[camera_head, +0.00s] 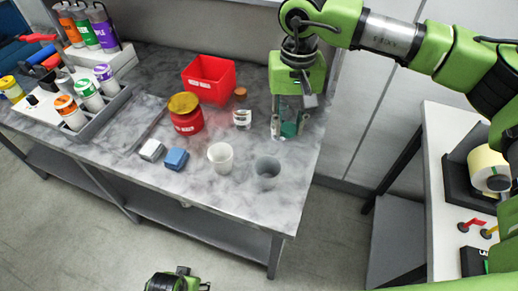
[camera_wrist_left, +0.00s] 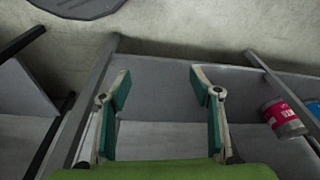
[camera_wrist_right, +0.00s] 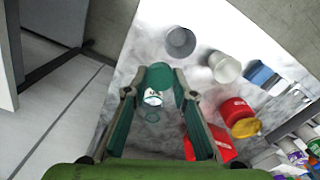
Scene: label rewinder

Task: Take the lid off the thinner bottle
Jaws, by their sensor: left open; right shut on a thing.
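My right gripper (camera_head: 289,128) points down over the back right of the marbled table. It is shut on a small teal-looking piece (camera_wrist_right: 160,76) between its fingertips; the teal finger pads make its shape hard to tell. A small clear labelled jar (camera_head: 242,118) stands left of this gripper, apart from it; it also shows past the fingertips in the right wrist view (camera_wrist_right: 152,97). A red container with a yellow lid (camera_head: 185,104) stands further left. I cannot read which label says thinner. My left gripper (camera_wrist_left: 160,90) is open and empty, low in front of the table.
A red open box (camera_head: 209,80) and a small brown cork-like piece (camera_head: 240,91) are behind the jar. A white cup (camera_head: 220,158), a grey cup (camera_head: 267,171) and a blue block (camera_head: 175,159) stand in front. A rack of bottles (camera_head: 83,110) fills the left.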

